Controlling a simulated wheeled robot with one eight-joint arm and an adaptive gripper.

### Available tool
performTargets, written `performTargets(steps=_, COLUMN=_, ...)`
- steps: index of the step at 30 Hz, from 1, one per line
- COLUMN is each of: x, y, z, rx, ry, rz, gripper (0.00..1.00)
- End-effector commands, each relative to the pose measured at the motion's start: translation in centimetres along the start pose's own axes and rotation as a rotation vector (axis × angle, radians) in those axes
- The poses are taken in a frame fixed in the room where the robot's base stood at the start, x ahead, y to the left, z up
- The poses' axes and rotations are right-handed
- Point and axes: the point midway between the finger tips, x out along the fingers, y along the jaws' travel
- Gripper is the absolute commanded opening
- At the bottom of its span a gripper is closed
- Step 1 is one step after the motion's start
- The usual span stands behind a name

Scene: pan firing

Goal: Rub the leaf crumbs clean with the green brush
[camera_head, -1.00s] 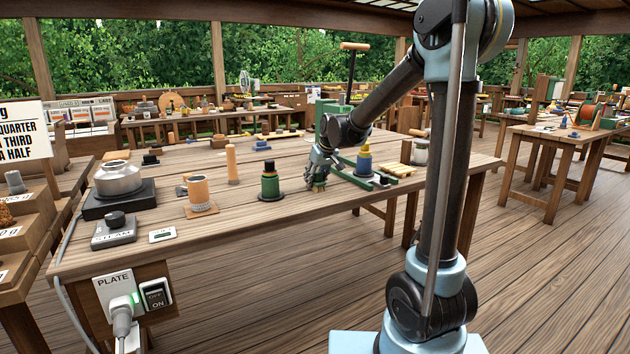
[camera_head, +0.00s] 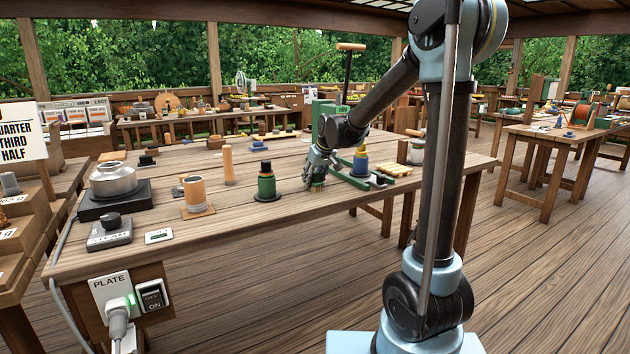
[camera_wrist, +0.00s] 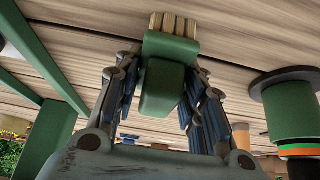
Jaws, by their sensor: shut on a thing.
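My gripper (camera_head: 318,168) is shut on the green brush and holds it low over the wooden table, near its front edge. In the wrist view the green brush (camera_wrist: 165,85) sits between the fingers, and its pale bristles (camera_wrist: 174,24) point at the table planks. In the head view the brush is small and partly hidden by the fingers. I cannot tell whether the bristles touch the wood. I cannot make out any leaf crumbs in either view.
A green bottle-like container (camera_head: 266,183) stands left of my gripper. A green frame (camera_head: 362,180) with a yellow-and-blue item (camera_head: 360,160) stands close on the right. A wooden cylinder (camera_head: 228,165) and a metal pot (camera_head: 118,178) are farther left. The table front between is clear.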

Motion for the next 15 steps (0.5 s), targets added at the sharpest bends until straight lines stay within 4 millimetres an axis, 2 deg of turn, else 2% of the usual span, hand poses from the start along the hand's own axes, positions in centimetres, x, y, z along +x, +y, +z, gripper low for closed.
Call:
performTargets(steps=6, x=-0.06, y=-0.93, z=-0.02, rx=-0.002, ry=-0.001, rz=-0.002, gripper=0.11)
performTargets(steps=15, x=-0.09, y=-0.93, z=-0.09, rx=-0.001, ry=0.000, rz=-0.002, gripper=0.11)
